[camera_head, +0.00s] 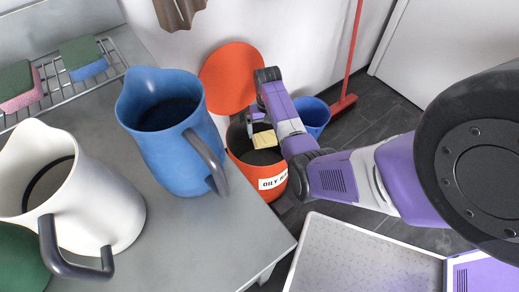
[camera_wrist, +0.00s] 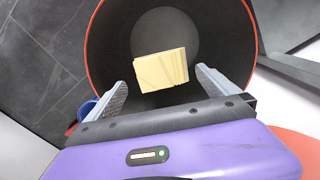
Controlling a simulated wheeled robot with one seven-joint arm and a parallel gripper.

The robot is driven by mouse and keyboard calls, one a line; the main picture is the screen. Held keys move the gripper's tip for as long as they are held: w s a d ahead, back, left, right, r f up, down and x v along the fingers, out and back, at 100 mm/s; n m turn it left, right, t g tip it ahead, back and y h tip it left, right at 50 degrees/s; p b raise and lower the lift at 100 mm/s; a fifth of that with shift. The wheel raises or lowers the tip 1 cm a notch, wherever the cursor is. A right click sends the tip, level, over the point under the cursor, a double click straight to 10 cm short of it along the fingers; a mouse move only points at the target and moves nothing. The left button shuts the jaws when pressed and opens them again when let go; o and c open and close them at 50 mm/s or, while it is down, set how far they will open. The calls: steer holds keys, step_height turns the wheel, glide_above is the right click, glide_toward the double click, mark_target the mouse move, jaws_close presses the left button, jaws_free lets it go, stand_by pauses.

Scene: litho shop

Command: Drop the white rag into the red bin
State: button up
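The red bin (camera_head: 241,152) stands on the floor beyond the grey table, with a label starting "OILY" partly cut off by my arm. Its round red lid (camera_head: 230,78) is tipped up behind it. My gripper (camera_wrist: 162,80) is over the bin's mouth, fingers spread wide. A pale cream folded rag (camera_wrist: 160,70), the only rag in view, shows between and beyond the fingertips, with gaps on both sides. It lies within the bin's rim in the wrist view. In the head view the rag (camera_head: 264,139) shows at the bin's opening; I cannot tell its height above the bottom.
A blue pitcher (camera_head: 165,150) and a white pitcher (camera_head: 100,200) stand on the grey table (camera_head: 215,245), left of the bin. A blue bucket (camera_head: 315,117) and a red broom (camera_head: 343,104) are behind my arm. A pale-topped surface (camera_head: 355,258) is at the front.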

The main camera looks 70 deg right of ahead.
steer(key=shift+r, duration=0.1)
step_height(320, 180, up, 8)
steer(key=p, duration=0.2)
steer(key=shift+f, duration=0.2)
steer(key=shift+s, duration=0.1)
stand_by(0.5)
